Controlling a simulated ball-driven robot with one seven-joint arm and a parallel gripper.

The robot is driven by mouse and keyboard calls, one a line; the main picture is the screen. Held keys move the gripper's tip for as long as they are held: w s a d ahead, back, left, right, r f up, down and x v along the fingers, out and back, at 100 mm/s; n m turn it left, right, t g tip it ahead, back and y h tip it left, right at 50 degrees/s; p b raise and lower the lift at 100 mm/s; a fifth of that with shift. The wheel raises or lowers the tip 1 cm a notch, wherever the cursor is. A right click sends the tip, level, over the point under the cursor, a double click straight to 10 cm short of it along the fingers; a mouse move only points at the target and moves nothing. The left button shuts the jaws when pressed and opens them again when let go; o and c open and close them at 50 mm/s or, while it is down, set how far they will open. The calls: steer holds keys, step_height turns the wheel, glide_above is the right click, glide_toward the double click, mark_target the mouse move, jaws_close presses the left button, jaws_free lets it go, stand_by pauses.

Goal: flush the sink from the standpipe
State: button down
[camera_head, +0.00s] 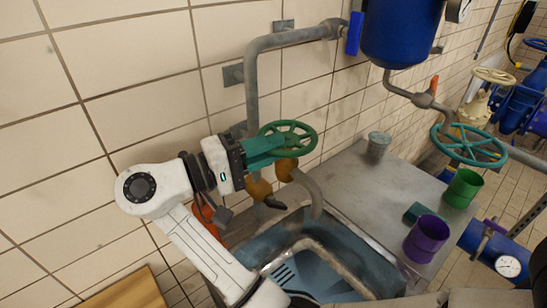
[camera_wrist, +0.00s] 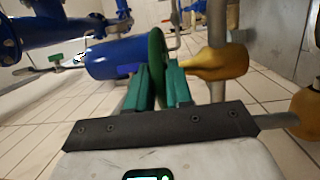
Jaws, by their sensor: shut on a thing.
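The standpipe (camera_head: 252,95) is a grey pipe that comes off the tiled wall. It carries a green handwheel (camera_head: 304,126), a brass valve body (camera_head: 285,167) and a bent grey spout (camera_head: 312,190) over the sink (camera_head: 365,262). My gripper (camera_head: 272,144) has teal fingers and is shut on the rim of the handwheel at its left side. In the wrist view the wheel (camera_wrist: 156,48) stands edge-on between the fingers (camera_wrist: 158,82), with the brass valve body (camera_wrist: 222,64) at its right. No water stream shows at the spout.
The metal counter right of the sink holds a grey cup (camera_head: 378,145), a green cup (camera_head: 462,188), a purple cup (camera_head: 427,238) and a small dark green block (camera_head: 417,211). A blue tank (camera_head: 400,35) hangs above. A teal handwheel (camera_head: 469,146) stands at the right.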

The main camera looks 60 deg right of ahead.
steer(key=shift+w+d+f+m+g+y+b, duration=0.1)
steer(key=shift+w+m+g+y+b, duration=0.3)
steer(key=shift+m+g+y+b, duration=0.55)
steer(key=shift+w+g+b, duration=0.1)
steer(key=shift+g+b, duration=0.35)
steer(key=shift+b, duration=0.1)
steer(key=shift+r, duration=0.2)
steer(key=c, duration=1.1)
jaws_free()
steer(key=shift+d, duration=0.1)
